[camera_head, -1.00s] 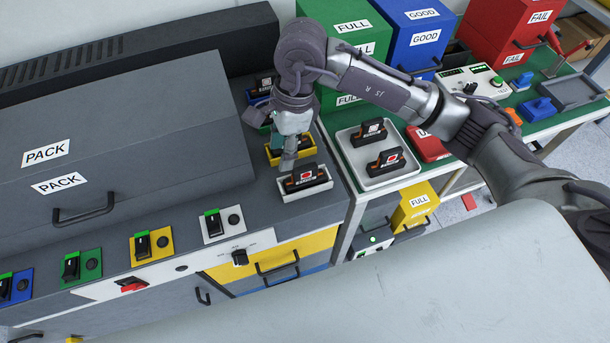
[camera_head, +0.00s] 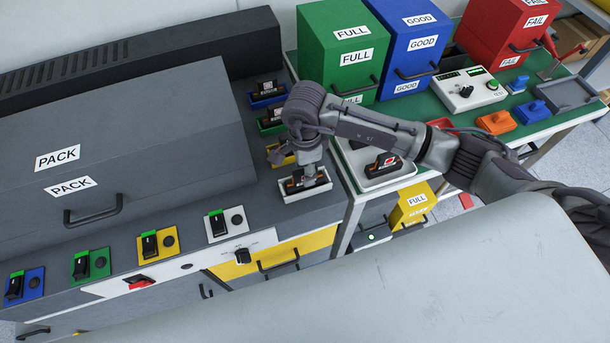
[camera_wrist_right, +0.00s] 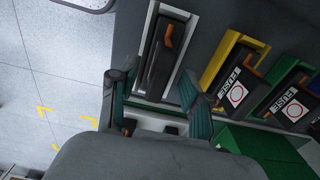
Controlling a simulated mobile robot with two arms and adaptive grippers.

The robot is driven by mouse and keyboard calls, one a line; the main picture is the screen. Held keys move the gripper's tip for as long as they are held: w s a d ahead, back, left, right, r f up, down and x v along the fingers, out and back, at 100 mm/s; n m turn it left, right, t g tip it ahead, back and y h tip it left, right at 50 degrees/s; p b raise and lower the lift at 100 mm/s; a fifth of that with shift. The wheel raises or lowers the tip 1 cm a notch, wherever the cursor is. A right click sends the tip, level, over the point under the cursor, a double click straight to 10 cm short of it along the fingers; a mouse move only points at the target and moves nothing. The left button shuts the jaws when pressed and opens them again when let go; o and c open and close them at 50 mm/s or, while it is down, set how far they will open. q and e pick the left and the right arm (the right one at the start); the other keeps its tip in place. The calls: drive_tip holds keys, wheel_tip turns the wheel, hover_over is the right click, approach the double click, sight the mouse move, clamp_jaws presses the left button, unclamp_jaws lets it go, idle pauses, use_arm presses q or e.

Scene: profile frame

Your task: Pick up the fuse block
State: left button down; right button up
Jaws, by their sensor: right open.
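A dark fuse block with orange parts (camera_head: 296,185) sits in a small white tray (camera_head: 318,190) at the bench's right front corner. My right gripper (camera_head: 309,170) is above it and partly hides it. In the right wrist view, this fuse block (camera_wrist_right: 163,58) lies in its tray just beyond the fingers of my open right gripper (camera_wrist_right: 155,88). Nothing is between the fingers. Other blocks sit in yellow (camera_head: 272,148), green (camera_head: 264,128) and blue (camera_head: 257,101) trays behind. Another block (camera_head: 383,164) is in a larger white tray on the green table. My left gripper is out of view.
The grey PACK box (camera_head: 130,150) stands left of the small trays. The green FULL cabinet (camera_head: 335,50) and blue GOOD cabinet (camera_head: 408,45) stand behind my right arm. A white tester (camera_head: 466,92) and the red cabinet (camera_head: 500,35) are farther right.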

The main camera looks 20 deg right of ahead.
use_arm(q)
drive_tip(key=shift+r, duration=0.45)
use_arm(e)
drive_tip(key=shift+f, duration=1.25)
clamp_jaws()
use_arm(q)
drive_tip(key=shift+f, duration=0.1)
use_arm(e)
drive_tip(key=shift+r, duration=0.2)
